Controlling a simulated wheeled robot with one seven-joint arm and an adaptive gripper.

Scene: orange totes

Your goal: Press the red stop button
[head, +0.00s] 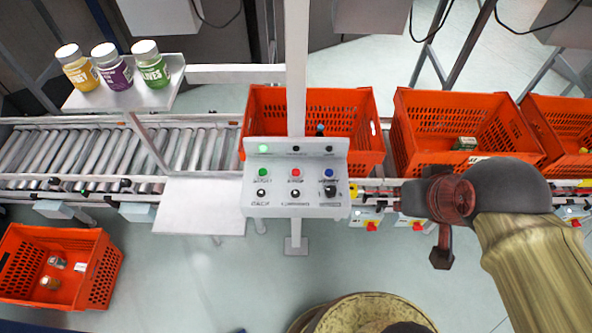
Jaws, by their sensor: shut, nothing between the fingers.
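The control panel (270,205) is a light grey box on a white post in the middle of the head view. A red button (296,172) sits in its upper row, between a green button (263,172) and a blue button (329,173). Below them is a row of dark knobs or switches. The small labels are too blurred to read surely. My gripper (408,197) is shut and empty, right of the panel and apart from it, in front of the conveyor edge. My wrist partly hides its shape.
Orange totes (398,130) stand on the roller conveyor (90,150) behind the panel. Three jars (112,72) stand on a shelf at upper left. Another tote (85,242) is at lower left. Small red switches (371,227) line the conveyor's front. Space before the panel looks clear.

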